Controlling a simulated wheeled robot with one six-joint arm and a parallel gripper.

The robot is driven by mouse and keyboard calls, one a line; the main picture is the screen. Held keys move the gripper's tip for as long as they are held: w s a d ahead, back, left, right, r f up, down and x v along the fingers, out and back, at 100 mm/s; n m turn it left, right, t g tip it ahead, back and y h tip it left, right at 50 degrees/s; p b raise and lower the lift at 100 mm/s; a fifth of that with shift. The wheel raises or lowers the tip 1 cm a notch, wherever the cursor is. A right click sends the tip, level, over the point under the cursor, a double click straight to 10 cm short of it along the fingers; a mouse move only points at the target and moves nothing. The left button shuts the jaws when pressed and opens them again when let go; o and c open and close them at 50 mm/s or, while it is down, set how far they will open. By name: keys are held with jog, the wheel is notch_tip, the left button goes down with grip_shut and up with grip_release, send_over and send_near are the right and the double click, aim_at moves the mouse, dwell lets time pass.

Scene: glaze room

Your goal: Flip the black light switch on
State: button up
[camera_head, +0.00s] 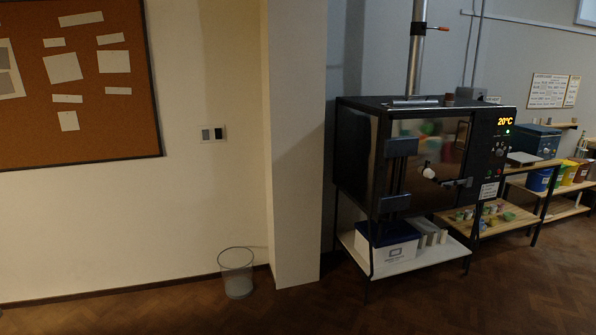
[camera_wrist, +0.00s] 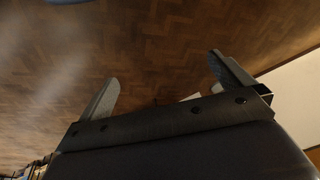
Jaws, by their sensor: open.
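A small light plate on the cream wall carries a grey switch (camera_head: 206,134) on the left and a black light switch (camera_head: 218,133) on the right. It is too small to tell which way the black switch is set. My gripper (camera_wrist: 164,68) shows only in the wrist view, with its two fingers wide apart and nothing between them. The wrist view shows wooden floor beyond the fingers and no switch. My gripper is not in the head view, so it is away from the switch.
A cork board (camera_head: 80,130) hangs left of the switch. A wire bin (camera_head: 237,275) stands on the floor below it, beside a protruding pillar (camera_head: 296,150). A kiln (camera_head: 420,150) on a stand is to the right. The floor in front of the left wall looks clear.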

jog(key=shift+s, duration=0.1)
